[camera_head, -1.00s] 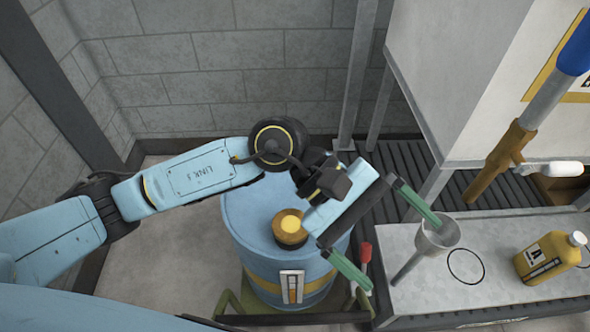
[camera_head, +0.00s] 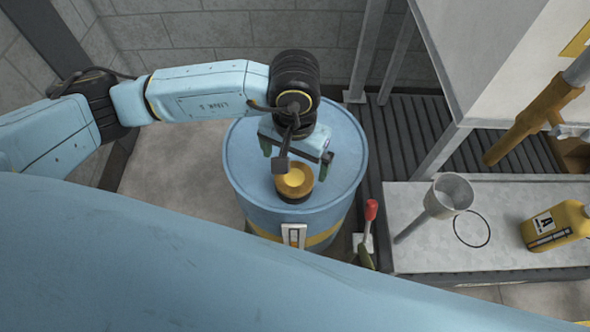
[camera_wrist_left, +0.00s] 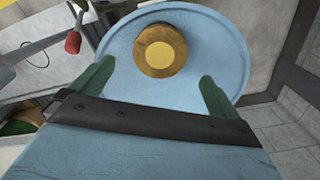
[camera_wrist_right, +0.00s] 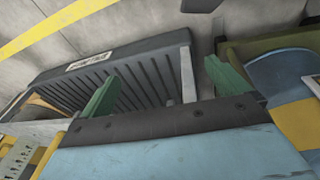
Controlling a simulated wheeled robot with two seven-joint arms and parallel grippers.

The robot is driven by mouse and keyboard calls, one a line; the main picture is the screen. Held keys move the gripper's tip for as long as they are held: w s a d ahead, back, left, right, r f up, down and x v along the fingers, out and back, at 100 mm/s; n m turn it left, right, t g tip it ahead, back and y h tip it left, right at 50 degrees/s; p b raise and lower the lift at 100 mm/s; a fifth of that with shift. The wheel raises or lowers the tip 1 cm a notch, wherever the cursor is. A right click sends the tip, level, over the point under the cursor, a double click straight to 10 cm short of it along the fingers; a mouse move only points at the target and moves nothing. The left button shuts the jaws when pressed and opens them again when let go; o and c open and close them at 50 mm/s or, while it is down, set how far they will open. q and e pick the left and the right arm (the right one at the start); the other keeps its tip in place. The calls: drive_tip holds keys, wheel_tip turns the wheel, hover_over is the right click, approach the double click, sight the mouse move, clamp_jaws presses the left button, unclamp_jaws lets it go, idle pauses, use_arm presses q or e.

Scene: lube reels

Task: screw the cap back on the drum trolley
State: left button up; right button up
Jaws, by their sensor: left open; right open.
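The cap (camera_head: 295,181), brown-gold with a yellow centre, sits on top of the blue drum (camera_head: 238,165), toward its front side in the head view. My left gripper (camera_head: 296,158) is open above the drum top, just behind the cap. In the left wrist view the cap (camera_wrist_left: 158,52) shows beyond and between the spread green fingertips, with nothing held. How tightly the cap is seated cannot be told. My right gripper (camera_wrist_right: 161,75) is open and empty in the right wrist view, pointing past the drum's side (camera_wrist_right: 285,80), away from the cap.
A red-handled lever (camera_head: 370,212) stands right of the drum. A grey bench (camera_head: 415,262) carries a funnel (camera_head: 450,195) and a yellow bottle (camera_head: 556,228). A slatted rack (camera_head: 400,130) lies behind. My large blue arm link covers the lower part of the head view.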

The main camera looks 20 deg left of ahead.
sight(295, 176)
use_arm(q)
drive_tip(key=shift+f+b, duration=0.45)
drive_tip(key=shift+f, duration=2.35)
use_arm(e)
drive_tip(key=shift+w+a+r, duration=0.1)
drive_tip(key=shift+w+r, duration=0.35)
drive_tip(key=shift+r, duration=0.2)
drive_tip(key=shift+w+a+r, duration=0.1)
drive_tip(key=shift+w+r, duration=0.35)
drive_tip(key=shift+r, duration=0.2)
use_arm(q)
drive_tip(key=shift+c, duration=0.3)
drive_tip(key=c, duration=1)
drive_tip(key=shift+f+m+b, duration=0.1)
drive_tip(key=shift+m+b, duration=0.4)
drive_tip(key=shift+b, duration=0.15)
drive_tip(key=shift+m+b, duration=0.7)
drive_tip(key=shift+b, duration=0.15)
use_arm(e)
drive_tip(key=x, duration=0.2)
drive_tip(key=shift+s+a+f, duration=0.1)
drive_tip(key=shift+s+f, duration=0.1)
drive_tip(key=shift+f, duration=0.25)
use_arm(q)
drive_tip(key=o, duration=1.1)
drive_tip(key=shift+c, duration=0.2)
